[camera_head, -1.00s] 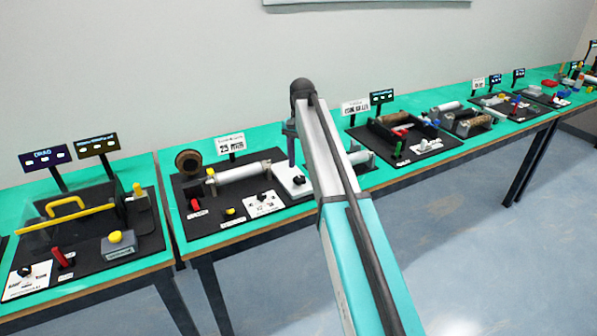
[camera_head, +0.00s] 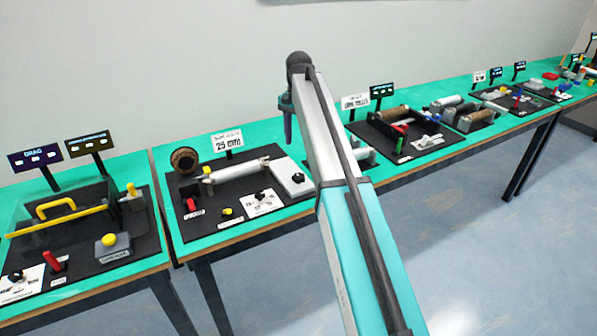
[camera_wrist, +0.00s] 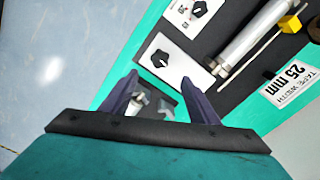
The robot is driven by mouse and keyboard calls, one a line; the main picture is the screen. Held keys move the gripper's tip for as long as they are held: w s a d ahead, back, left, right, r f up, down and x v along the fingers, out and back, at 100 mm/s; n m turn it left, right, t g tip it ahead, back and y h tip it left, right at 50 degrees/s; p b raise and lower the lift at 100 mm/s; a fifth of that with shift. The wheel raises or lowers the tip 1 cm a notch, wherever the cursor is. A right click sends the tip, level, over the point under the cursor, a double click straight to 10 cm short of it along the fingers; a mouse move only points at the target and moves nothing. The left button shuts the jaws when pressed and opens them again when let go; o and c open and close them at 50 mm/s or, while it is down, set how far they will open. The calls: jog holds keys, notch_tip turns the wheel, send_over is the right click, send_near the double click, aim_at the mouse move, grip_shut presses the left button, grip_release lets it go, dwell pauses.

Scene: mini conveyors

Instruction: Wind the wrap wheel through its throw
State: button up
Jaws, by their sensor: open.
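I cannot tell which part is the wrap wheel; the small labels are unreadable. Black star knobs on white plates are candidates: one (camera_head: 297,178) at the right end of the 25 mm tape board, another (camera_head: 261,195) near that board's front. In the wrist view the end knob (camera_wrist: 160,59) lies just beyond my fingertips, and the second knob (camera_wrist: 199,9) is at the top. My gripper (camera_wrist: 158,84) is open and empty. In the head view it (camera_head: 286,105) hangs above the boards, apart from them, partly hidden by my arm.
A silver roller (camera_head: 236,171) and brown reel (camera_head: 184,160) are on the tape board. A board with a yellow handle (camera_head: 62,207) stands left; boards with brown rollers (camera_head: 396,113) stand right. Sign posts rise along the green tables' back. The floor in front is clear.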

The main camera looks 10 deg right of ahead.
aim_at(299, 176)
notch_tip(299, 176, down, 13)
jog(key=shift+f+p, duration=0.1)
jog(key=shift+p, duration=1.15)
jog(key=c, duration=1)
